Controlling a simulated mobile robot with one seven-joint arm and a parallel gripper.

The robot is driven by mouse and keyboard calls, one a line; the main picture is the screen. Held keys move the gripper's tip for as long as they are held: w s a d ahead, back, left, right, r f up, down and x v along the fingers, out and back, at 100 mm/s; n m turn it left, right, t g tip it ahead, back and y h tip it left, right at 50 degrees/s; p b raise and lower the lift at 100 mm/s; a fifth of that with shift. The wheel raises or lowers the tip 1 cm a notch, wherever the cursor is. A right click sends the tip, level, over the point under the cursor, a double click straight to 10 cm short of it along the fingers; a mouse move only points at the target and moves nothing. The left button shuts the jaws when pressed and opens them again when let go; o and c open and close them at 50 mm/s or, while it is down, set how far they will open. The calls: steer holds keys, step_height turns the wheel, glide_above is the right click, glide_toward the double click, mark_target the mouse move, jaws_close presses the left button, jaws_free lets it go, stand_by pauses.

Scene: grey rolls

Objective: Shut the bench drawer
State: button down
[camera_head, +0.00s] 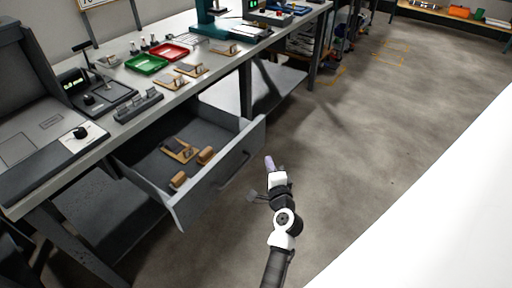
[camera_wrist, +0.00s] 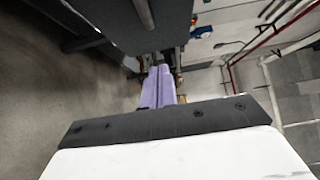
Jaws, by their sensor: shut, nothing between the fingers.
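The grey bench drawer (camera_head: 213,179) stands pulled out under the bench top in the head view. Its front panel has a dark bar handle (camera_head: 234,170). Inside lie a wooden block piece (camera_head: 181,151) and two small brown blocks (camera_head: 206,155). My gripper (camera_head: 268,163) is just to the right of the drawer front, apart from the handle in this picture. In the wrist view its pale purple fingers (camera_wrist: 158,88) are together with nothing between them. A grey panel (camera_wrist: 150,18) fills the top of the wrist view; I cannot tell for sure that it is the drawer front.
The bench top (camera_head: 205,73) carries a green tray (camera_head: 146,64), a red tray (camera_head: 168,52), several small wooden pieces and a dark device (camera_head: 97,92). A lower shelf (camera_head: 276,84) and bench legs are behind the drawer. The concrete floor (camera_head: 370,130) to the right is clear.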

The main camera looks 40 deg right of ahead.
mark_target(253, 141)
steer(key=w, duration=0.2)
steer(key=w+p, duration=0.1)
steer(key=w, duration=0.1)
steer(key=w+d, duration=0.1)
steer(key=w, duration=0.2)
steer(key=shift+r+p, duration=0.1)
steer(key=shift+p, duration=0.25)
steer(key=shift+w+a, duration=0.2)
steer(key=shift+w, duration=0.3)
